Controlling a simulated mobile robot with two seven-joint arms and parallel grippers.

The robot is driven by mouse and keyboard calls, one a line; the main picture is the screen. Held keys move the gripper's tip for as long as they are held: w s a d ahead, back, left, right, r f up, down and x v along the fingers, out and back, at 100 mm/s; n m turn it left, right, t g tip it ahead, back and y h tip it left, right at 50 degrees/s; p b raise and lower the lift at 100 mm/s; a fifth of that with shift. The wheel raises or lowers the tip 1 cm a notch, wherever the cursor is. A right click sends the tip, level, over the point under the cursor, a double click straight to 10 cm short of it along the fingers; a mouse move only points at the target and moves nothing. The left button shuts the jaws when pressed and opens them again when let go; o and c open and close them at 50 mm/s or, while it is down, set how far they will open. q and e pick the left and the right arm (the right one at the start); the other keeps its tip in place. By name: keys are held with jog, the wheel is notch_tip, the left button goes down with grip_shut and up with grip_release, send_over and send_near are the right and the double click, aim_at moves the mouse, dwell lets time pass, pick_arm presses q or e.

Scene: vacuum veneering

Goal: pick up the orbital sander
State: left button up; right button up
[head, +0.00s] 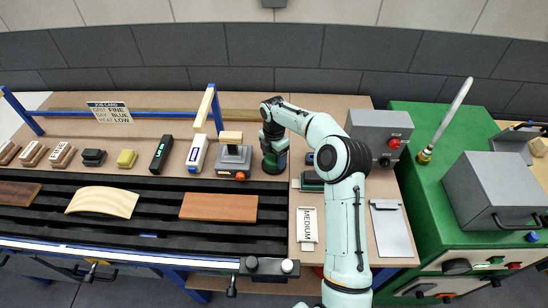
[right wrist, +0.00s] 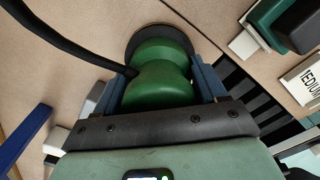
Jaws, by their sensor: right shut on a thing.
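The orbital sander (head: 271,163) stands upright on the wooden bench top, right of the grey block tool. It has a green waisted body and a dark round pad at its base. My right gripper (head: 273,140) reaches down on it from above and hides its top in the head view. In the right wrist view the sander's green body (right wrist: 163,78) sits between the two blue-grey fingers, which are shut on it. A black hose runs from beside it to the upper left. The pad looks at bench level; I cannot tell whether any gap is under it. My left gripper is not in view.
The grey block tool (head: 234,160) stands close left of the sander. A green-and-white block (head: 311,181) and a MEDIUM card (head: 307,226) lie to the right. A grey control box (head: 381,135) stands behind my right arm. Wood panels (head: 218,207) lie on black slats in front.

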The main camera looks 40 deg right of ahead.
notch_tip(320, 180, up, 20)
jog(key=shift+p, duration=0.3)
dwell(0.3)
jog(key=shift+r, duration=0.1)
